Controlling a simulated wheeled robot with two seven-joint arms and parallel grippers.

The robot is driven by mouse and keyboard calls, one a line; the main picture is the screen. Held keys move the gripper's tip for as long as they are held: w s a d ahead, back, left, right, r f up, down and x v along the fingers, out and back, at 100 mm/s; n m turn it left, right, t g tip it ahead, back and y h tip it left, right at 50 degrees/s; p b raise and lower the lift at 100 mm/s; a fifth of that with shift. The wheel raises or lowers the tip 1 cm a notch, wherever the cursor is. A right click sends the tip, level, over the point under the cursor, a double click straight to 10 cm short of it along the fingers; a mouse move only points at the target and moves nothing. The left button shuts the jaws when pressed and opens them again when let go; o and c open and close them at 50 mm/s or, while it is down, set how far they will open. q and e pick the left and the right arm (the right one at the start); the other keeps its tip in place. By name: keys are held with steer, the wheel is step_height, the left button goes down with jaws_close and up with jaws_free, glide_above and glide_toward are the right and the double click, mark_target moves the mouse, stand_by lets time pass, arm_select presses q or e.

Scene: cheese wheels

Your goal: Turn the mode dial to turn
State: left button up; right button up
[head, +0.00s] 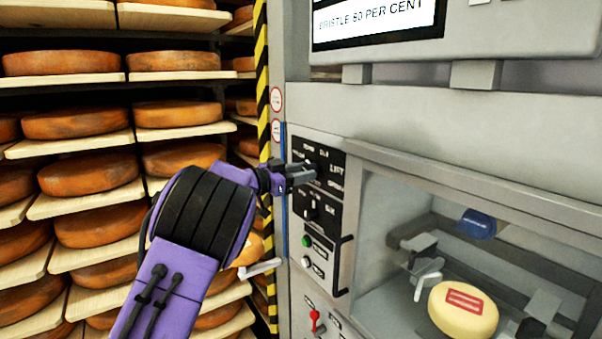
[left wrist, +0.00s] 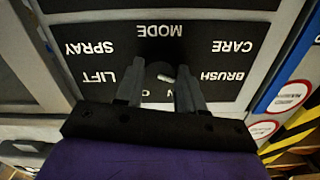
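The mode dial (left wrist: 158,72) is a dark round knob on a black panel (left wrist: 205,30), which appears upside down in the left wrist view. Labels MODE, SPRAY, CARE, LIFT and BRUSH surround it; the label below is mostly hidden by my gripper. A short white mark shows on the dial, slanting towards the lower right, on the BRUSH side. My left gripper (left wrist: 158,92) has its fingers apart, one on each side of the dial; I cannot tell whether they touch it. In the head view the left gripper (head: 303,170) covers the dial. My right gripper is not in view.
Below are a second dial (head: 310,212), a green button (head: 306,241), a black handle (head: 344,265) and a red-tipped lever (head: 315,318). A cheese wheel (head: 463,322) lies in the machine bay at right. Shelves of cheese wheels (head: 85,122) stand at left, beside a striped post (head: 262,85).

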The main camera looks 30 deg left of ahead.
arm_select(q)
steer(key=shift+f+m+b, duration=0.1)
steer(key=shift+m+b, duration=4.2)
steer(key=shift+b, duration=0.15)
steer(key=o, duration=1)
steer(key=shift+s, duration=0.1)
steer(key=shift+s, duration=0.1)
